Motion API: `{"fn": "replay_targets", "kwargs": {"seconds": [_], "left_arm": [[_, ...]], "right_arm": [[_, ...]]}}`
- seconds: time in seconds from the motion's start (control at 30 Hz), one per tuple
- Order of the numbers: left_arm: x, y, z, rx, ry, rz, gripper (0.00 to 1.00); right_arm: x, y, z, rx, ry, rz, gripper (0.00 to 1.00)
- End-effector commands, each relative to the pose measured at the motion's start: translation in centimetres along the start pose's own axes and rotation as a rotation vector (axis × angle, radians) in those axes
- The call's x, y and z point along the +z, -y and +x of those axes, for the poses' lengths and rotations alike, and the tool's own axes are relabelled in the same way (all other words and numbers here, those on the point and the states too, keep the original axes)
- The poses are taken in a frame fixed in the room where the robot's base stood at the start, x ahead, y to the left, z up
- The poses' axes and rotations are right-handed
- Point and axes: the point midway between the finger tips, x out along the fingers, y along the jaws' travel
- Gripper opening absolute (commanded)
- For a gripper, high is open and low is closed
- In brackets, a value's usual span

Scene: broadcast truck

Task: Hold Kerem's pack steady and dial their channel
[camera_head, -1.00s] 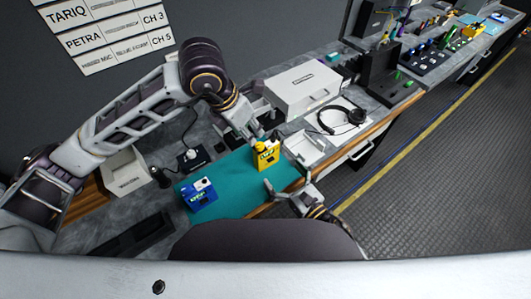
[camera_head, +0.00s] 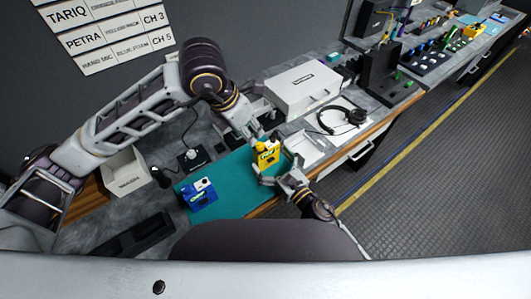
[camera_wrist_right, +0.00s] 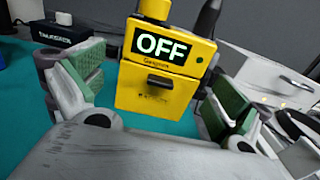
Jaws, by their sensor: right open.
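A yellow pack (camera_head: 266,157) stands upright on the teal mat (camera_head: 235,172). In the right wrist view the yellow pack (camera_wrist_right: 160,85) has a screen reading OFF, a green light, a yellow knob (camera_wrist_right: 152,9) and a black antenna on top. Its small label is not legible. A blue pack (camera_head: 201,196) stands on the mat to the left. My right gripper (camera_head: 274,170) is open, its green-padded fingers (camera_wrist_right: 157,90) on either side of the yellow pack, with gaps visible. My left gripper (camera_head: 256,134) is just above and behind the yellow pack; its finger opening is unclear.
A wall board (camera_head: 110,32) lists names and channels, including PETRA CH 3. A white tray (camera_head: 306,150), headset (camera_head: 342,117) and white case (camera_head: 300,88) lie right of the mat. A small black box with a knob (camera_head: 193,159) stands behind the mat, left of the yellow pack.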

Motion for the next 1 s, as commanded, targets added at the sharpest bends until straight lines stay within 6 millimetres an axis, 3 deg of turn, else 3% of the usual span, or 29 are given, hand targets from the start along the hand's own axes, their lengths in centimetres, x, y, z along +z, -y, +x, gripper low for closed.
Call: {"fn": "replay_targets", "kwargs": {"seconds": [0.43,0.93,1.0], "left_arm": [[0.0,0.0,0.0,0.0,0.0,0.0,0.36],[0.0,0.0,0.0,0.0,0.0,0.0,0.36],[0.0,0.0,0.0,0.0,0.0,0.0,0.36]], "right_arm": [[0.1,0.0,2.7,0.001,0.002,0.0,1.0],[0.0,0.0,3.2,0.0,0.0,0.0,1.0],[0.0,0.0,3.2,0.0,0.0,0.0,0.92]]}}
